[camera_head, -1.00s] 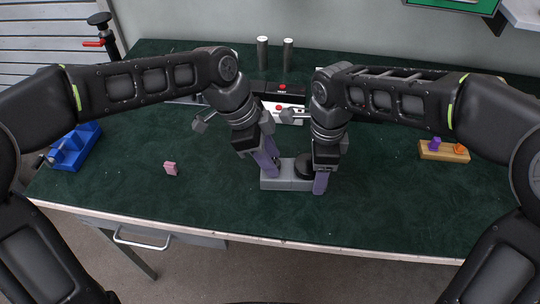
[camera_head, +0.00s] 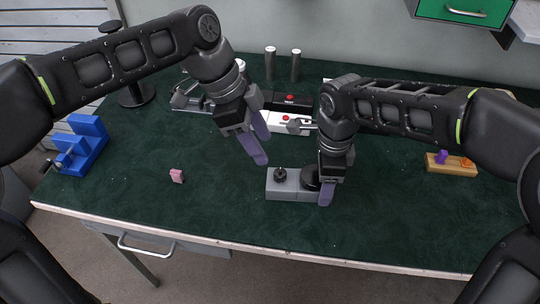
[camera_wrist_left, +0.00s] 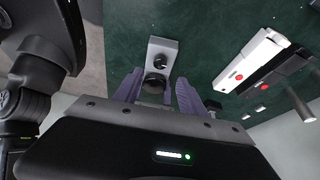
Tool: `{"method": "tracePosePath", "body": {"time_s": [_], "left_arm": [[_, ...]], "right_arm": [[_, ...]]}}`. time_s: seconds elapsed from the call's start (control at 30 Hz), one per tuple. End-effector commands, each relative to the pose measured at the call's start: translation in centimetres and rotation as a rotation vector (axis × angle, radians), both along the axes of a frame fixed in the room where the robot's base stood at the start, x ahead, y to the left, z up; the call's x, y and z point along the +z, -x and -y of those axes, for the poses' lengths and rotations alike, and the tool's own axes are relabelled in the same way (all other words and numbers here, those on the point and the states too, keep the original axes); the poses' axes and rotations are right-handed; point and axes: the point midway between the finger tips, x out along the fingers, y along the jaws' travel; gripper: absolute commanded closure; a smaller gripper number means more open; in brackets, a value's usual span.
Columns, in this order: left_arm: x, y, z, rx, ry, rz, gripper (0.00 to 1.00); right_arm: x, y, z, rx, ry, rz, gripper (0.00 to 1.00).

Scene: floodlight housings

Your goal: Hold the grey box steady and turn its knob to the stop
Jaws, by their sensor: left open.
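The grey box (camera_head: 283,190) lies on the green table near its front edge. A small black knob (camera_head: 280,174) stands on its left part, and a larger black round part (camera_head: 309,177) is on its right part. My left gripper (camera_head: 264,149) is open and empty, above and left of the box, apart from the knob. In the left wrist view, the box (camera_wrist_left: 164,45) and its knob (camera_wrist_left: 160,63) show beyond the spread purple fingers (camera_wrist_left: 158,78). My right gripper (camera_head: 326,192) is at the box's right end, one finger against the front side; its other finger is hidden.
A blue fixture (camera_head: 82,147) stands at the left and a pink block (camera_head: 177,176) left of the box. A white box with a red button (camera_head: 289,122) and two metal cylinders (camera_head: 270,62) are behind. A wooden block with pegs (camera_head: 450,164) lies right. Front left is mostly clear.

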Motion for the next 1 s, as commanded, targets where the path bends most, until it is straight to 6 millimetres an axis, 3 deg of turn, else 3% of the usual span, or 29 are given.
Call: {"method": "tracePosePath", "body": {"time_s": [0.2, 0.63, 0.67, 0.93, 1.0], "left_arm": [[2.6, 0.0, -1.1, -0.001, -0.001, 0.002, 0.52], [3.0, 0.0, -1.2, -0.002, 0.0, 0.0, 0.52], [3.0, 0.0, -1.2, -0.002, 0.0, 0.0, 0.52], [3.0, 0.0, -1.2, -0.001, 0.0, -0.001, 0.52], [3.0, 0.0, -1.2, -0.001, 0.0, -0.001, 0.52]], "right_arm": [[0.0, 0.0, 0.0, 0.0, 0.0, 0.0, 0.85], [0.0, 0.0, 0.0, 0.0, 0.0, -0.001, 0.85], [0.0, 0.0, 0.0, 0.0, 0.0, -0.001, 0.38], [0.0, 0.0, 0.0, 0.0, 0.0, 0.0, 0.16], [0.0, 0.0, 0.0, 0.0, 0.0, 0.0, 0.15]]}}
